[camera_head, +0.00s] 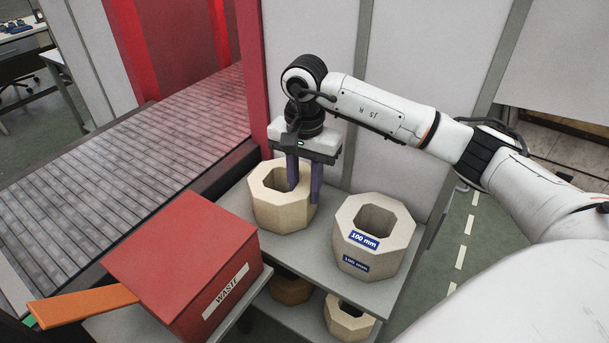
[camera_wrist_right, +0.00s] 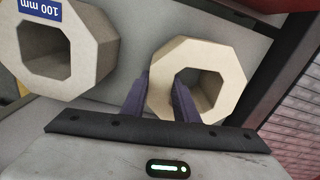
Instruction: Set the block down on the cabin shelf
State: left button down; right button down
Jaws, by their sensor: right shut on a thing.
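A plain beige octagonal block (camera_head: 282,213) with a hole through it is at the back left of the grey cabin shelf (camera_head: 308,255). My right gripper (camera_head: 304,188) comes down over its right wall and is shut on it, one finger in the hole and one outside. The block is upright; I cannot tell whether its base touches the shelf. The right wrist view shows the same block (camera_wrist_right: 195,52) between the purple fingers (camera_wrist_right: 160,98). My left gripper is out of view.
A second octagonal block (camera_head: 350,225) with "100 mm" labels stands close to the right on the shelf. More blocks (camera_head: 345,322) sit on a lower shelf. A red WASTE box (camera_head: 180,265) is front left, a roller conveyor (camera_head: 120,170) behind it. A pale panel (camera_head: 310,45) stands behind.

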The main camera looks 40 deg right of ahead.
jog(key=shift+w+r, duration=0.15)
jog(key=c, duration=1.4)
grip_release()
jog(key=shift+f, duration=0.2)
notch_tip(320, 180, up, 12)
jog(key=shift+r, duration=0.1)
